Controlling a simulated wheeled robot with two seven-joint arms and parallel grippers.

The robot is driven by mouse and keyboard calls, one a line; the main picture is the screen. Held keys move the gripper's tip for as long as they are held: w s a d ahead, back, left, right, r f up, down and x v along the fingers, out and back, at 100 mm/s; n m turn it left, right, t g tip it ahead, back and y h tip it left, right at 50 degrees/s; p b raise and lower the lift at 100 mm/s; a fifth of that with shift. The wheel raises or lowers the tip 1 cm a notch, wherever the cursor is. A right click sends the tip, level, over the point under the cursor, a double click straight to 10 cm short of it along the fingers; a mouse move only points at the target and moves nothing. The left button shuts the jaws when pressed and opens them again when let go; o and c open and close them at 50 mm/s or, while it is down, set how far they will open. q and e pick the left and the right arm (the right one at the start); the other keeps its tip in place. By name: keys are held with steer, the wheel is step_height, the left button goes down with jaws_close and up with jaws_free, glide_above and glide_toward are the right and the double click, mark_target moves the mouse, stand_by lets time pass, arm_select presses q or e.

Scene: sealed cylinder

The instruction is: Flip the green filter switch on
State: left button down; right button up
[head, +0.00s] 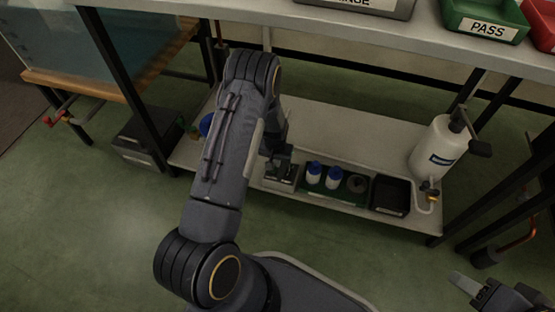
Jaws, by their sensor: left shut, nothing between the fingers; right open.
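I cannot make out a green filter switch; it may be hidden by my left arm or too small to tell. My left arm reaches down over the lower shelf. My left gripper (281,165) is shut and empty, just over or at a small grey box (283,183) on that shelf; whether it touches the box cannot be told. A blue round thing (206,125) with a small green part beside it shows partly behind my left arm. My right gripper (473,289) is open and empty at the lower right, over the floor, far from the shelf.
On the lower shelf (350,137) stand a green tray (350,198) with blue-capped bottles, a black bin (391,195) and a white canister (438,147). The upper bench (400,43) overhangs it, with a green PASS bin (484,20). A glass tank (130,35) stands upper left.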

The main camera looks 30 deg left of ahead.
arm_select(q)
steer(key=shift+s+d+r+p, duration=0.1)
steer(key=shift+s+p, duration=0.1)
steer(key=shift+s, duration=0.25)
steer(key=shift+s+d+r+p, duration=0.1)
steer(key=shift+s+p, duration=0.05)
steer(key=shift+s, duration=0.3)
steer(key=shift+w+r, duration=0.15)
steer(key=shift+r, duration=0.15)
step_height(320, 180, up, 13)
steer(key=w+p, duration=0.1)
steer(key=p, duration=0.5)
steer(key=shift+w+a, duration=0.25)
steer(key=shift+w, duration=0.15)
steer(key=shift+s, duration=0.1)
